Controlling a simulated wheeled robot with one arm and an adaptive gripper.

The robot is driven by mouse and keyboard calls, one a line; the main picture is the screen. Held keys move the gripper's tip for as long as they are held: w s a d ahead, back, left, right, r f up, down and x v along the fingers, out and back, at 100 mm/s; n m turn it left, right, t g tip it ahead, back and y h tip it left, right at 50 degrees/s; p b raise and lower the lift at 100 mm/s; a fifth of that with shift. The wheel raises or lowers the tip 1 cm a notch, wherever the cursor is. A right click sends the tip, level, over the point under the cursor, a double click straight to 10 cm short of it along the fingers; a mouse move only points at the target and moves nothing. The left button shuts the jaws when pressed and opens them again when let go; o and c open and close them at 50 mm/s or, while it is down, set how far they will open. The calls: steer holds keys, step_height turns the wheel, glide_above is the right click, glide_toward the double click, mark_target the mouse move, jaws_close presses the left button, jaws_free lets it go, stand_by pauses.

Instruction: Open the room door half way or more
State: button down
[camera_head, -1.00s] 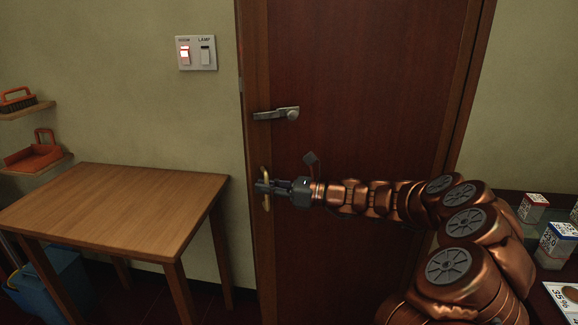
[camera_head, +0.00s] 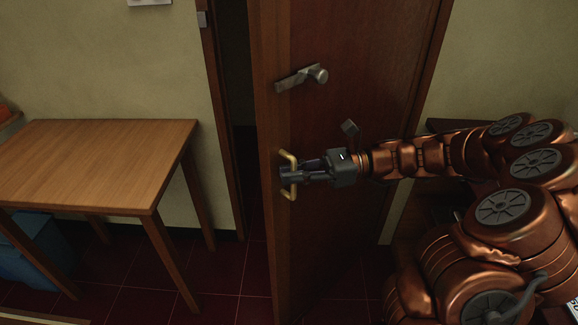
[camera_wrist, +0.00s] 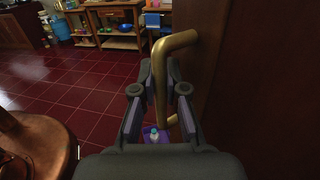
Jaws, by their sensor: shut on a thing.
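The brown room door (camera_head: 345,90) stands ajar in the head view, with a dark gap between its left edge and the frame. A brass pull handle (camera_head: 289,160) is fixed near that edge. My gripper (camera_head: 288,174) is shut on the handle. In the wrist view the handle (camera_wrist: 164,75) runs upright between the fingers of my gripper (camera_wrist: 158,85), and the door (camera_wrist: 250,60) fills the right side. A grey latch (camera_head: 302,78) sits on the door above the handle.
A wooden table (camera_head: 90,160) stands left of the doorway, with a blue bin (camera_head: 35,255) under it. Red tiled floor (camera_head: 210,285) is clear between table and door. In the wrist view, wooden furniture (camera_wrist: 110,25) stands far across the room.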

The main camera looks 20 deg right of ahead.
steer(key=shift+f, duration=0.1)
steer(key=c, duration=1.5)
jaws_free()
steer(key=shift+d, duration=0.1)
steer(key=d, duration=1.1)
steer(key=shift+s+d, duration=0.35)
steer(key=shift+d, duration=0.05)
steer(key=s+a+n+g+h+p, duration=0.3)
steer(key=s+a+n+g+h, duration=0.2)
steer(key=s+a+n+h, duration=0.6)
steer(key=s+d+n+h+p, duration=0.1)
steer(key=s+n+h, duration=0.1)
steer(key=s, duration=0.2)
steer(key=s+d+f+n+t+h+p, duration=0.1)
steer(key=s+n+h, duration=0.1)
steer(key=s, duration=0.3)
steer(key=s+d+f+n+t+h+p, duration=0.1)
steer(key=s+n+h, duration=0.2)
steer(key=s, duration=0.1)
steer(key=shift+s+f+n, duration=0.2)
steer(key=shift+n, duration=0.1)
